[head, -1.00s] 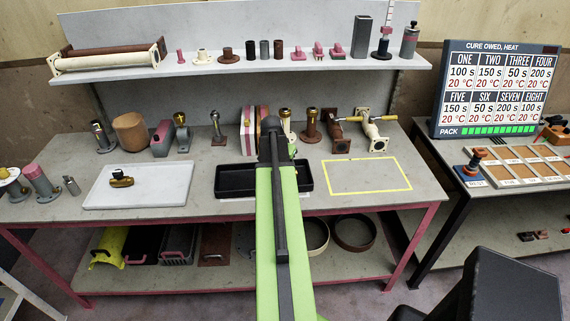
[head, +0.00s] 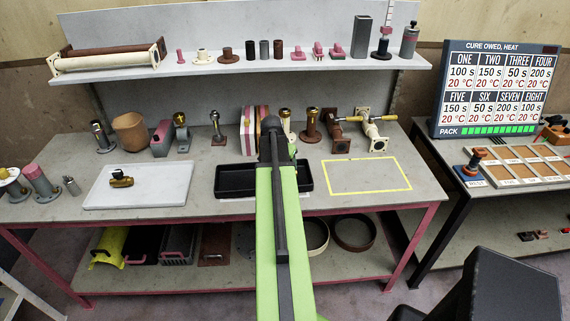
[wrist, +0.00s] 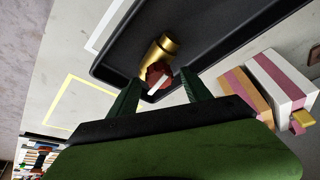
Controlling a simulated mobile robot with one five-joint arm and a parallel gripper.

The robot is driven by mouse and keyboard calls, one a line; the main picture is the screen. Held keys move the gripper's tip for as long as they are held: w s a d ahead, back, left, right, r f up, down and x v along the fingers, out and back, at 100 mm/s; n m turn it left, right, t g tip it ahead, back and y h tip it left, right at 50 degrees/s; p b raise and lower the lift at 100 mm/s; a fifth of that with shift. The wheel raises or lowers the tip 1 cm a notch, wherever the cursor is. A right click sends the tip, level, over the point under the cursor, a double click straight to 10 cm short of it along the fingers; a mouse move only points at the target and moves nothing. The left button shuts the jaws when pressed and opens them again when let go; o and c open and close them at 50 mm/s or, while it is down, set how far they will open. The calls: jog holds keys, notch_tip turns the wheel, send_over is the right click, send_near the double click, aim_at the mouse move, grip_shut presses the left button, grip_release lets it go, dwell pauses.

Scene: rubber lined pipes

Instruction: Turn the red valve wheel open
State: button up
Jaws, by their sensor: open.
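The red valve wheel (wrist: 156,74) is a small dark red knob on a brass fitting (wrist: 162,50) in the wrist view. A pale strip lies across its near side. The fitting is at the black tray (wrist: 103,72), which also shows on the bench in the head view (head: 235,181). My gripper (wrist: 160,84) is open, with one dark green finger on either side of the wheel's near side. I cannot tell whether either finger touches it. In the head view my arm hides the wheel and the gripper's fingers.
A white board (head: 140,192) with a small brass valve (head: 121,179) lies left of the tray. A yellow-outlined area (head: 366,176) to the right is empty. Pink-and-white blocks (wrist: 278,78) stand close to the gripper. Several pipe pieces line the bench's back, below a shelf (head: 240,63).

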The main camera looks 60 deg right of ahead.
jog(key=p+v, duration=1.6)
jog(key=v, duration=0.1)
jog(key=shift+r, duration=0.25)
